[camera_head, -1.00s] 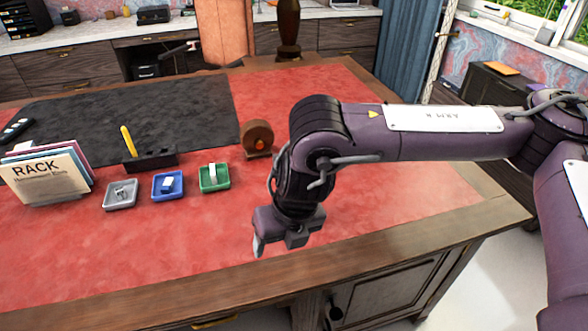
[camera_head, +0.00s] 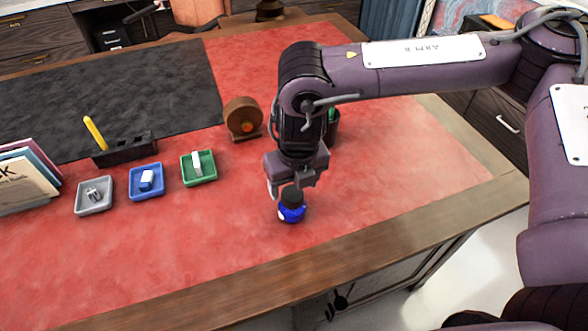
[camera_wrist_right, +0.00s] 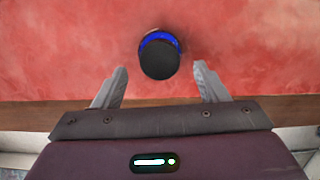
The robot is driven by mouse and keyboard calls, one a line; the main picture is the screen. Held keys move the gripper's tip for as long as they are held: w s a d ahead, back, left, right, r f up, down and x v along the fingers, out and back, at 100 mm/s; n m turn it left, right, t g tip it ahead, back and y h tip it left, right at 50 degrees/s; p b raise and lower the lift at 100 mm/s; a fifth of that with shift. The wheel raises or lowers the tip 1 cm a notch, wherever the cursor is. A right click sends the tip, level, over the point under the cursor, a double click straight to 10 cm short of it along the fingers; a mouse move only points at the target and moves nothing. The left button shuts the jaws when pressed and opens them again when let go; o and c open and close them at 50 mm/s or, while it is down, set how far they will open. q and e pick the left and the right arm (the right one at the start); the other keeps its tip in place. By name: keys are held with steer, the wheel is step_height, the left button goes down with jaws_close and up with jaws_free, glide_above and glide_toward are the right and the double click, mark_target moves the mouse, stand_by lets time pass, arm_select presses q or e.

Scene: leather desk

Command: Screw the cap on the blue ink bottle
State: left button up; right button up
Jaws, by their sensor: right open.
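The blue ink bottle (camera_head: 291,213) stands upright on the red desktop, right of the small trays. Its black cap (camera_head: 293,195) sits on top of it; I cannot tell how tightly. In the right wrist view the round cap (camera_wrist_right: 159,61) is seen from above, with a rim of the blue bottle (camera_wrist_right: 158,37) behind it. My right gripper (camera_head: 292,189) is just above and beside the cap. In the wrist view its open fingers (camera_wrist_right: 159,85) stand apart, with the cap just beyond the tips, roughly centred between them. My left gripper is out of view.
Grey (camera_head: 94,208), blue (camera_head: 146,195) and green (camera_head: 207,180) trays hold small items. Behind them are a pen holder (camera_head: 125,150) and a brown round tape-dispenser-like object (camera_head: 240,112). A dark cup (camera_head: 333,130) is partly behind my arm. The desk to the right is clear.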

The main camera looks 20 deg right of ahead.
mark_target(292, 193)
steer(key=shift+w+f, duration=0.15)
steer(key=shift+f, duration=0.45)
steer(key=shift+w+f, duration=0.15)
steer(key=shift+f, duration=0.7)
steer(key=c, duration=0.8)
steer(key=shift+c, duration=1)
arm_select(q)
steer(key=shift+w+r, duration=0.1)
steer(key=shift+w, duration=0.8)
arm_select(e)
steer(key=shift+f, duration=0.1)
